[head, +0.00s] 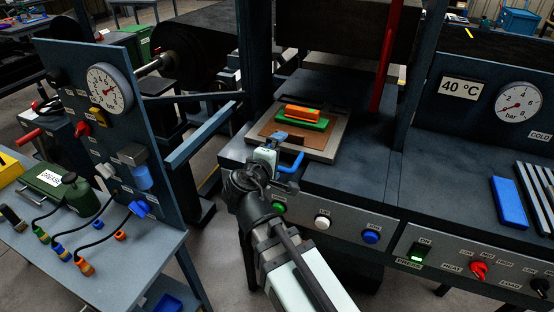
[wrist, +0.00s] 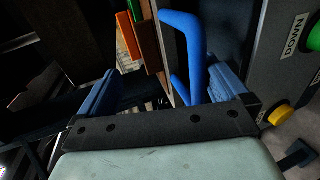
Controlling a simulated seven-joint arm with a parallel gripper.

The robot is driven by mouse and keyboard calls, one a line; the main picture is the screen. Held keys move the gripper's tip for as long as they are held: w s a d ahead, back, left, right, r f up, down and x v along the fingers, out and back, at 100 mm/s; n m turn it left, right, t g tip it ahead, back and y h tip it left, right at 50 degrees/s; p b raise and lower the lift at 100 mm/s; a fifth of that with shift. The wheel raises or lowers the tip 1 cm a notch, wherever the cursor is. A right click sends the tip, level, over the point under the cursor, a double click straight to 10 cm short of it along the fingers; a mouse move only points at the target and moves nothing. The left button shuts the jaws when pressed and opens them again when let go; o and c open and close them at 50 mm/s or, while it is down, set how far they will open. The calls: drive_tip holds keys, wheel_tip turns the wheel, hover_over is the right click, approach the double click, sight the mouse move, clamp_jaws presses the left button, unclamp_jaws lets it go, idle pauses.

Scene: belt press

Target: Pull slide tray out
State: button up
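The slide tray (head: 338,143) is a flat grey frame on the press bed, with a blue bar handle (head: 292,165) at its front edge. On it lies a brown plate (head: 278,131) bearing a green block (head: 303,124) and an orange block (head: 302,114). My gripper (head: 273,142) is at the tray's front left, beside the handle. In the wrist view its two blue fingers (wrist: 165,88) stand wide apart. The handle (wrist: 190,50) shows between them, closer to the right finger; I cannot tell whether they touch. The fingers hold nothing.
Below the tray the front panel has green (head: 278,208), white (head: 323,222) and blue (head: 371,236) buttons. A red bar (head: 386,55) stands behind the tray's right. A gauge panel (head: 110,130) rises at left, with a blue rail near the arm. Bed right of the tray is clear.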

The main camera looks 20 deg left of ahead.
wheel_tip(320, 180, up, 7)
drive_tip(key=shift+w+a+t, duration=0.3)
drive_tip(key=shift+a+t, duration=0.1)
drive_tip(key=shift+a, duration=0.05)
drive_tip(key=shift+s+d, duration=0.1)
drive_tip(key=shift+s, duration=0.05)
drive_tip(key=shift+c, duration=0.7)
drive_tip(key=shift+d, duration=0.1)
drive_tip(key=c, duration=0.6)
drive_tip(key=shift+o, duration=0.5)
drive_tip(key=shift+s+f, duration=0.15)
drive_tip(key=shift+s+a+f, duration=0.85)
drive_tip(key=shift+s+f, duration=2.45)
drive_tip(key=shift+f, duration=0.65)
drive_tip(key=x, duration=1.3)
drive_tip(key=shift+w, duration=0.15)
clamp_jaws()
